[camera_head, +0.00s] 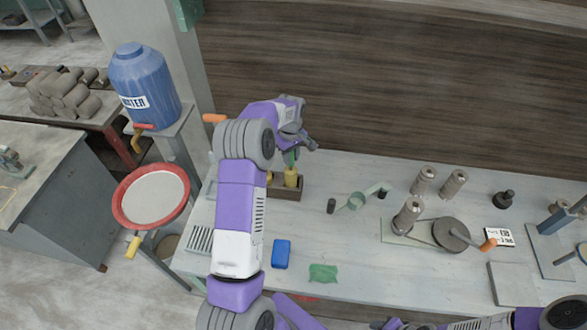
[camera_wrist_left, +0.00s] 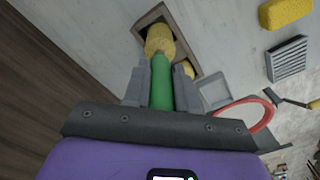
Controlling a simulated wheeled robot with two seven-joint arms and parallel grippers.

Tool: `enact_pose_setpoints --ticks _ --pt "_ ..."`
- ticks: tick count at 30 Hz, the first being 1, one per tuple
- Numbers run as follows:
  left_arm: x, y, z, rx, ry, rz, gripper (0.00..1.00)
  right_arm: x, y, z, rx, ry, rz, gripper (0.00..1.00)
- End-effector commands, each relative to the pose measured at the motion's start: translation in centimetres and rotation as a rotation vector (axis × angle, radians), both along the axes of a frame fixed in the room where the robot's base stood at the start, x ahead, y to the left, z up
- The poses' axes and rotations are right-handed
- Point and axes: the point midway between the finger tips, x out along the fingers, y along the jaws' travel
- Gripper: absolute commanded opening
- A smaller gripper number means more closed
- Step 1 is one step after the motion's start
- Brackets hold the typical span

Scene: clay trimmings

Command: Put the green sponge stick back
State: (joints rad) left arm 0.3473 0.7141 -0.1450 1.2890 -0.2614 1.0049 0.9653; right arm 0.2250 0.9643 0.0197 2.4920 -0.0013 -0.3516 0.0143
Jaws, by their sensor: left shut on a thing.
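My left gripper (camera_head: 297,145) is shut on the green sponge stick; the stick's green handle (camera_wrist_left: 161,85) shows between the fingers (camera_wrist_left: 160,82) in the left wrist view. Its yellow sponge end (camera_wrist_left: 160,40) points away from the gripper, at the brown wooden box (camera_wrist_left: 152,17). In the head view the box (camera_head: 288,194) stands on the table behind my left arm, with the green handle (camera_head: 290,158) above it. I cannot tell how deep the sponge sits in the box. Another yellow sponge end (camera_wrist_left: 189,69) shows beside it. My right gripper is only partly visible at the bottom edge.
A blue block (camera_head: 282,253) and a green cloth (camera_head: 323,273) lie on the table front. A red-rimmed basin (camera_head: 129,221) is left of the table.

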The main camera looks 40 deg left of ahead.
Motion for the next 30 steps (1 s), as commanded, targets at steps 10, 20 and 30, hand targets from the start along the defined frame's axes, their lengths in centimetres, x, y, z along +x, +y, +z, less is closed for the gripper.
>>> enact_pose_setpoints --ticks 10,20,30 --pt "0.0 0.0 -3.6 0.0 0.002 0.0 0.0 0.1 0.0 0.5 0.0 -0.002 -0.001 0.43" --pt "0.1 0.0 -5.1 0.0 -0.002 0.0 0.0 0.1 0.0 0.6 0.0 -0.002 -0.001 0.43" --pt "0.1 0.0 -5.5 0.001 -0.001 -0.001 0.51 0.1 0.0 0.3 0.0 -0.001 0.0 0.43"
